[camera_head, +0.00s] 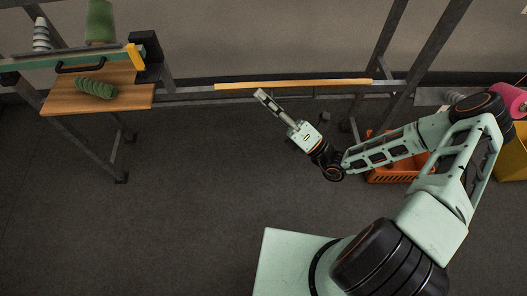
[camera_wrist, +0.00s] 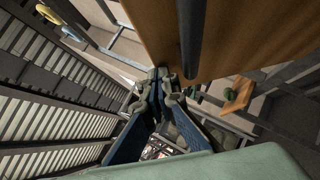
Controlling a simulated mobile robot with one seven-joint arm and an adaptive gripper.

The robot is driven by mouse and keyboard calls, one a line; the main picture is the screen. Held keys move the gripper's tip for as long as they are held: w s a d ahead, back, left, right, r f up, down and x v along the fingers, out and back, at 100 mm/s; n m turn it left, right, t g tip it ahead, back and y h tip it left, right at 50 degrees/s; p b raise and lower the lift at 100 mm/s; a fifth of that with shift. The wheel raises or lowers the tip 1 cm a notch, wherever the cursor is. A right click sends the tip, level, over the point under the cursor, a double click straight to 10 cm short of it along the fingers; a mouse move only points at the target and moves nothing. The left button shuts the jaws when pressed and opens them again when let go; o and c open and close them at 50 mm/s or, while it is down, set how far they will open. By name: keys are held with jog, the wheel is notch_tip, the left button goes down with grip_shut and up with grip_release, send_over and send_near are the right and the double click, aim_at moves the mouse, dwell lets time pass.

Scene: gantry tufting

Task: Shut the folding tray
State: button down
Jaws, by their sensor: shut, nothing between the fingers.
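The folding tray appears to be the wooden panel (camera_head: 295,85), a narrow light strip along the frame in the head view, seen nearly edge-on. In the wrist view a broad wooden panel (camera_wrist: 240,35) fills the upper right, with a dark bar across it. My gripper (camera_head: 261,95) is just below the strip's left part in the head view. In the wrist view my fingers (camera_wrist: 165,77) are together and empty, close to the panel's lower edge. I cannot tell whether they touch it.
A wooden shelf (camera_head: 125,97) with a green roll (camera_head: 96,88) stands at left. An orange crate (camera_head: 393,176) sits on the floor behind my arm. Metal frame posts (camera_head: 378,50) rise beside the strip. The floor in front is clear.

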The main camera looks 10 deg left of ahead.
jog(key=w+r+p, duration=0.1)
jog(key=w+r, duration=0.1)
jog(key=w+a+r+m+h+p, duration=0.1)
jog(key=w+r+m+h+p, duration=0.1)
jog(key=w+r+p, duration=0.1)
jog(key=shift+w+a+r+t, duration=0.2)
jog(key=shift+w+r+t, duration=0.15)
jog(key=shift+t, duration=0.05)
jog(key=w+a+r, duration=0.2)
jog(key=w+r, duration=0.1)
jog(key=w, duration=0.7)
jog(key=shift+w+a+r, duration=0.2)
jog(key=shift+r, duration=0.1)
jog(key=shift+w+r, duration=0.15)
